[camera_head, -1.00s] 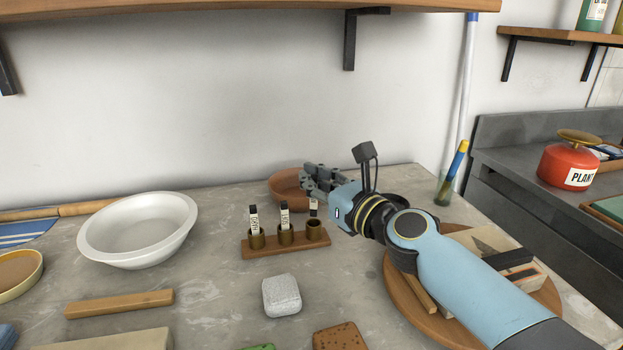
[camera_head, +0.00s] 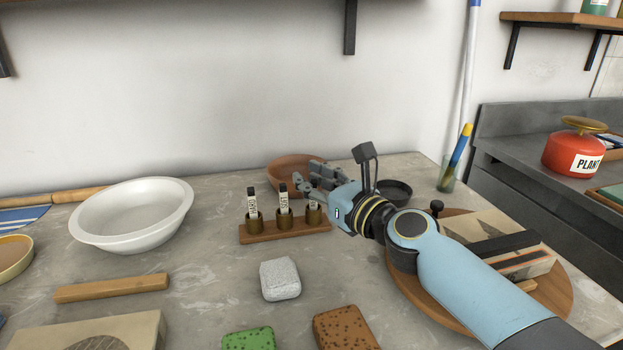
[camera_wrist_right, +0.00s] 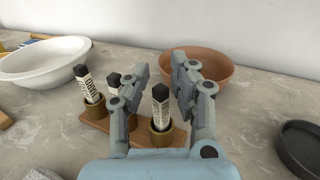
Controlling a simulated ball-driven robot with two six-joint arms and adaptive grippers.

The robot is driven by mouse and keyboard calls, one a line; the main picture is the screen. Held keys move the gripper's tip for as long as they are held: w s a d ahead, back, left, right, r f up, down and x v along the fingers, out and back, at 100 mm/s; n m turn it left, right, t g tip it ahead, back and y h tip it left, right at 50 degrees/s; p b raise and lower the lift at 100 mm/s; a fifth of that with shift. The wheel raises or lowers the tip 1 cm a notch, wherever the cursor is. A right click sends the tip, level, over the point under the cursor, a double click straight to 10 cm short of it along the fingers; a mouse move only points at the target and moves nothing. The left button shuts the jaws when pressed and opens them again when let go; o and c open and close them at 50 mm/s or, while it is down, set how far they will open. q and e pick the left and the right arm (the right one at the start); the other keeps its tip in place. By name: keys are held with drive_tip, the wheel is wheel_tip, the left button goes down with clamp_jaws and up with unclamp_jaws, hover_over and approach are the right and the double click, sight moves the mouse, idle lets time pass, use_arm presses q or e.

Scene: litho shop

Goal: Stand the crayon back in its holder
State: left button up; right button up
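The holder (camera_head: 287,231) is a wooden strip with three brass cups on the counter. Black-tipped crayons with paper labels stand in its left and middle cups. The third crayon (camera_wrist_right: 160,107) stands in the right-hand cup (camera_wrist_right: 161,133), leaning slightly; its top also shows in the head view (camera_head: 313,204), close beside the gripper. My right gripper (camera_head: 309,184) is just above and behind that cup. In the wrist view its fingers (camera_wrist_right: 166,75) are spread, with the third crayon showing in the gap and no finger clearly pressing on it. My left gripper is out of view.
A terracotta bowl (camera_head: 284,168) sits right behind the gripper, and a black dish (camera_head: 396,190) to its right. A white basin (camera_head: 132,212) stands left of the holder. A grey block (camera_head: 280,279) and sponges lie in front. A round wooden board (camera_head: 417,289) is under my forearm.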

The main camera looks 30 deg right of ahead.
drive_tip(key=shift+o, duration=0.5)
drive_tip(key=shift+r, duration=1)
wheel_tip(320, 180, up, 8)
idle(0.4)
